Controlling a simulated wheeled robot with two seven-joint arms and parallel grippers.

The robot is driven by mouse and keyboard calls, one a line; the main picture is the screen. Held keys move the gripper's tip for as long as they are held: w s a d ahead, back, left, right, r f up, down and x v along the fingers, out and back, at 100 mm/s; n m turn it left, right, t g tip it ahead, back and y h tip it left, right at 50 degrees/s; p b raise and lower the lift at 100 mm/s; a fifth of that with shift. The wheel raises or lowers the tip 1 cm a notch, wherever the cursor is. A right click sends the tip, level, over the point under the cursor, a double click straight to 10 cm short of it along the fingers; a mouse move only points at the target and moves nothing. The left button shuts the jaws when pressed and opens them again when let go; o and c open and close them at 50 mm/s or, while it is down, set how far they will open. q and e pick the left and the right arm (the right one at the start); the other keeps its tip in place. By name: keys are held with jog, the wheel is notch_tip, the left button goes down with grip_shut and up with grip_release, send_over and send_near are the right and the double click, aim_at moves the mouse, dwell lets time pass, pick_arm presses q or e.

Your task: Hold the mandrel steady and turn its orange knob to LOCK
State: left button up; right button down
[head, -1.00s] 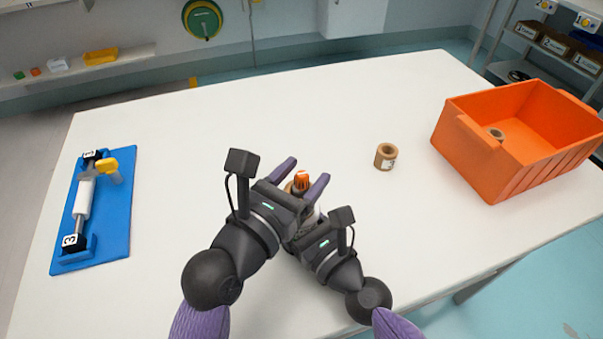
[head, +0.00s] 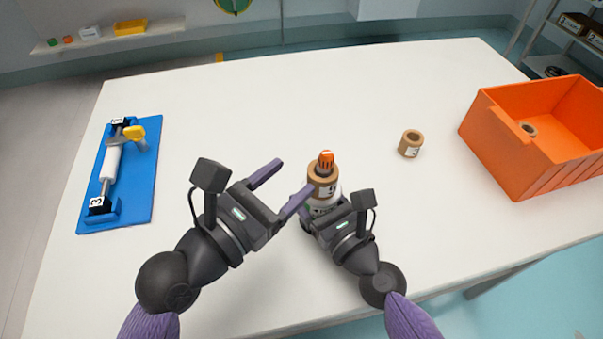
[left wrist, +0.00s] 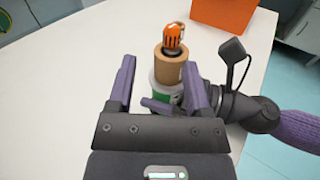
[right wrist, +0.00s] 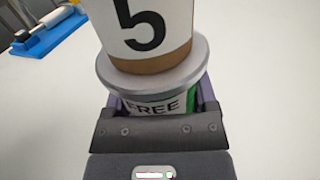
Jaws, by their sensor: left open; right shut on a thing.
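The mandrel stands upright near the table's front, with its orange knob (head: 326,161) on top. A brown core (head: 323,179) with a label sits around it below the knob. The right wrist view shows a "5" on the core's label (right wrist: 150,28), a grey flange (right wrist: 150,70) and a lower band reading "FREE" (right wrist: 155,107) beside a green patch. My right gripper (head: 322,213) is shut on the mandrel's lower part. My left gripper (head: 281,187) is open and empty, left of the mandrel and apart from the knob. The knob's setting cannot be read.
A blue stand (head: 141,185) with a white roll (head: 110,163) lies at the table's left. A loose brown core (head: 411,143) stands right of the mandrel. An orange bin (head: 503,150) at the right holds another core (head: 528,130). The table's middle is clear.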

pick_arm(q)
jog(key=w+a+m+g+h, duration=0.1)
jog(key=w+a+m+g, duration=0.1)
jog(key=w+a+m, duration=0.15)
jog(key=m+g+h, duration=0.7)
jog(key=g, duration=0.6)
send_near(325, 152)
jog(key=shift+g, duration=0.3)
jog(key=d, duration=1)
jog(key=shift+s+f, duration=0.2)
jog(key=shift+n, duration=0.25)
grip_shut()
